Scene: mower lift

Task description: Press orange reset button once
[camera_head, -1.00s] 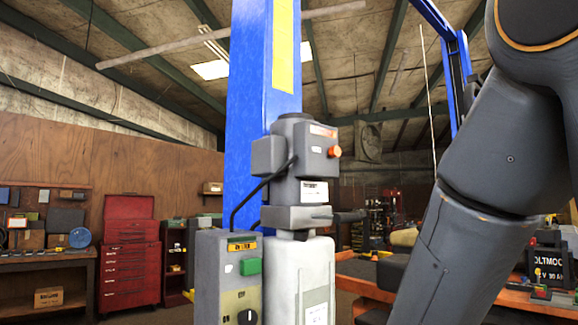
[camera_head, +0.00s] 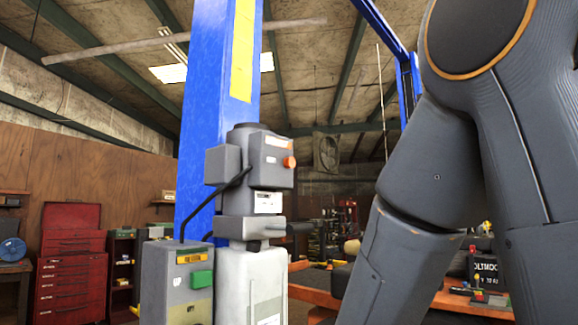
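The orange button (camera_head: 290,162) sticks out from the right side of a grey motor housing (camera_head: 257,165). The housing sits on top of a pale power unit in front of the blue lift post (camera_head: 213,110). A grey control box (camera_head: 177,285) with a green button (camera_head: 202,279) stands to the left of the pale unit. My own arm links fill the right side of the view. My gripper is not in view, so its distance from the orange button does not show.
An orange-red lift arm (camera_head: 318,297) lies low to the right of the pale unit (camera_head: 250,290). A battery (camera_head: 484,268) stands at the far right, partly behind my arm. A red tool cabinet (camera_head: 72,270) stands at the left by the wooden wall. A black cable loops beside the housing.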

